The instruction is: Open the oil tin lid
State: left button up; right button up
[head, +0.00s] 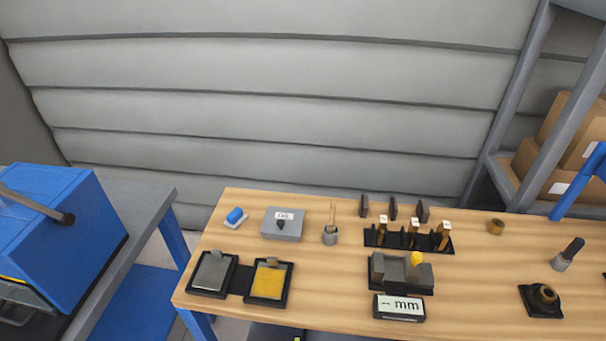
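The oil tin (281,227) is a grey box at the back left of the wooden table. Its lid (292,215) appears shut, with a white "OIL" label and a small dark knob (281,224) on it. Neither of my grippers shows in the head view.
A blue-topped block (236,216) lies left of the tin, and a grey cup with a wooden handle (331,236) stands right. Two black trays (212,274) (268,282) lie in front. A black rack (408,240), a grey fixture (400,273) and an "mm" display (399,307) stand further right.

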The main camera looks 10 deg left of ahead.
aim_at(280, 221)
jog(key=k+l+u, duration=0.15)
jog(key=u, duration=0.2)
jog(key=k+u, duration=0.2)
jog(key=u, duration=0.15)
